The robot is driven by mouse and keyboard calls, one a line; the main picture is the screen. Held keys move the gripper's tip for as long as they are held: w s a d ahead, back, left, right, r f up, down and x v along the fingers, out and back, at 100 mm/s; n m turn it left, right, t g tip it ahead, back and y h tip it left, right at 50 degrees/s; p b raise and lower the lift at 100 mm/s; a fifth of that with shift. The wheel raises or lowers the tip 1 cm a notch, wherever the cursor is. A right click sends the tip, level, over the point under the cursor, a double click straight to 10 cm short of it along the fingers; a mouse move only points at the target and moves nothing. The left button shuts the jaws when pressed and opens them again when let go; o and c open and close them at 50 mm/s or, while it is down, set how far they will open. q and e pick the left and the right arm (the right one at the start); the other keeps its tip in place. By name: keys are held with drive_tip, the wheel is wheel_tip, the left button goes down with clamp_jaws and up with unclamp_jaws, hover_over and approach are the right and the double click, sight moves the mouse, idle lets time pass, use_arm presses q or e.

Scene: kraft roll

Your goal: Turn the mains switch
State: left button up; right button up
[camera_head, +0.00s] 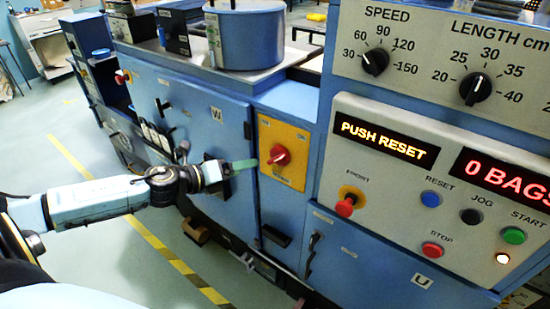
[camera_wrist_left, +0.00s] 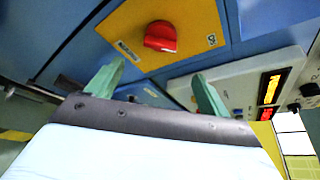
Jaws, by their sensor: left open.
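The mains switch is a red rotary knob (camera_head: 279,155) on a yellow plate (camera_head: 297,175) on the blue machine front. Its grip bar looks tilted in the head view. My left gripper (camera_head: 245,165) is just left of the plate, with green fingers pointing toward the knob. In the left wrist view the knob (camera_wrist_left: 160,37) lies beyond the two green fingertips (camera_wrist_left: 158,80), which are spread apart with nothing between them. The gripper looks clear of the knob. My right gripper is in neither view.
Right of the switch is a control panel (camera_head: 380,225) with a red front button (camera_head: 346,205), a display reading "PUSH RESET" (camera_head: 387,139), a blue reset button (camera_head: 430,198) and other buttons. A blue cabinet door (camera_head: 205,125) lies left. Black handles (camera_head: 312,246) stick out below.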

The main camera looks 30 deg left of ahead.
sight(273, 161)
use_arm(q)
drive_tip(key=p+x, duration=0.1)
drive_tip(key=x, duration=1)
drive_tip(key=shift+w+p, duration=0.1)
drive_tip(key=shift+p, duration=0.25)
drive_tip(key=shift+w+d+f, duration=0.15)
drive_tip(key=shift+w+f, duration=0.05)
drive_tip(key=shift+w, duration=0.35)
drive_tip(key=c, duration=1)
